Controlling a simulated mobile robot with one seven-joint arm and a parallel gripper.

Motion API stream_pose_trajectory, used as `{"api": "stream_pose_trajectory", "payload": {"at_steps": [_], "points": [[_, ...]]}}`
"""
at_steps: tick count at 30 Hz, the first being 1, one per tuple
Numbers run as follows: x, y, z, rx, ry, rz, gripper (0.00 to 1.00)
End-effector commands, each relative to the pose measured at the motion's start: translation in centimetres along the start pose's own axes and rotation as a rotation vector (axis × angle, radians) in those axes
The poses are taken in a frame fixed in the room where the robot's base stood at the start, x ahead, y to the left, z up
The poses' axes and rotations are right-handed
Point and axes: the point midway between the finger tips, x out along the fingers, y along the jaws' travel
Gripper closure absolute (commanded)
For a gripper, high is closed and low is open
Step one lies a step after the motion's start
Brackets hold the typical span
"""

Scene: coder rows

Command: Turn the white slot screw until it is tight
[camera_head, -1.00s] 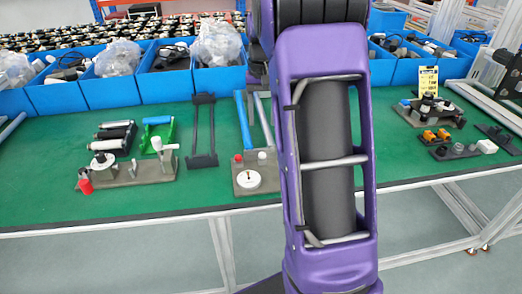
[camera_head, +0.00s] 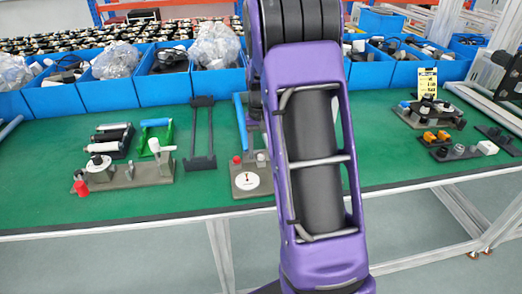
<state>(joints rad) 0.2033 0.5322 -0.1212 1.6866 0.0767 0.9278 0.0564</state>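A grey plate (camera_head: 263,190) near the front edge of the green table carries a white disc (camera_head: 246,181) with a small dark-red mark. A red knob (camera_head: 236,160) and a small white knob (camera_head: 261,156) stand behind the disc. Another grey base (camera_head: 150,172) to the left carries a white round part (camera_head: 99,164) and a white-topped upright lever (camera_head: 155,146). The frames are too coarse to tell which white part is the slot screw; no screw slot can be made out. My purple arm covers the area right of the disc. My gripper is not visible.
A black frame (camera_head: 202,130) and a green holder (camera_head: 155,136) lie left of the plate. Blue bins (camera_head: 110,94) line the back. A fixture with a yellow tag (camera_head: 427,84) and small orange parts (camera_head: 431,137) stands at the right. Bare green table shows at front left.

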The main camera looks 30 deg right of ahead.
Motion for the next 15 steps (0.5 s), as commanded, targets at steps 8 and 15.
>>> {"api": "stream_pose_trajectory", "payload": {"at_steps": [8,15], "points": [[-0.04,0.0,-0.02,0.0,0.001,0.0,0.95],[-0.09,0.0,-0.02,0.003,0.001,0.0,1.0]]}}
